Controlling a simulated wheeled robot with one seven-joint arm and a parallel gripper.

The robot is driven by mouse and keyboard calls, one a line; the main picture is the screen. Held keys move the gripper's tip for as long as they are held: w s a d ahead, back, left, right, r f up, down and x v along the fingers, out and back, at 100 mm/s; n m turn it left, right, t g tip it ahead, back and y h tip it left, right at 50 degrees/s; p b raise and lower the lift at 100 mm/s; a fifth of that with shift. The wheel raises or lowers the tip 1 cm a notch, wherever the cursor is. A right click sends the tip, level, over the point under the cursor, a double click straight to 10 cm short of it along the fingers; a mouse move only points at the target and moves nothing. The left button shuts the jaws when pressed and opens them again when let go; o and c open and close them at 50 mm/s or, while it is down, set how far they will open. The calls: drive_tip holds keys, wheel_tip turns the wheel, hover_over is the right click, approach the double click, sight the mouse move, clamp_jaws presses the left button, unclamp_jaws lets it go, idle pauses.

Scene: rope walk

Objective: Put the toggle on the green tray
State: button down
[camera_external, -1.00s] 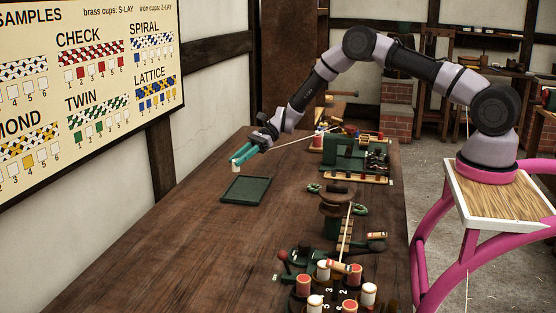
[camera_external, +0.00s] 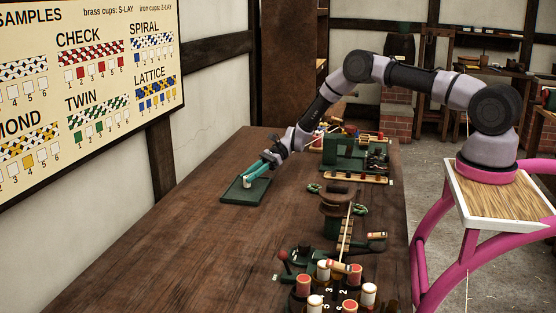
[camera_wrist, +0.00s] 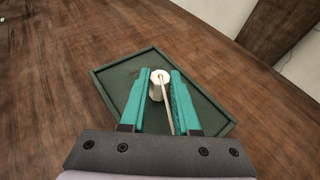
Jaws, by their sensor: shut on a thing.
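My gripper (camera_wrist: 160,84) has teal fingers and is shut on the toggle (camera_wrist: 156,90), a small whitish cylinder that shows between the fingertips in the wrist view. A pale cord or thin rod runs from it back between the fingers. The green tray (camera_wrist: 209,115) lies flat on the table, directly beneath and around the fingertips. In the external view my gripper (camera_external: 253,178) is low over the tray (camera_external: 237,199), with the toggle (camera_external: 246,182) at its tips. I cannot tell whether the toggle touches the tray floor.
The wooden table (camera_external: 200,255) is clear to the left and in front of the tray. A green machine (camera_external: 345,153) and a long rack of parts stand to the right. A round holder with red and white bobbins (camera_external: 303,285) stands at the near end.

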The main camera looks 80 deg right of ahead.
drive_tip(key=shift+f, duration=0.2)
drive_tip(key=shift+f, duration=0.1)
drive_tip(key=c, duration=0.6)
unclamp_jaws()
drive_tip(key=shift+c, duration=0.2)
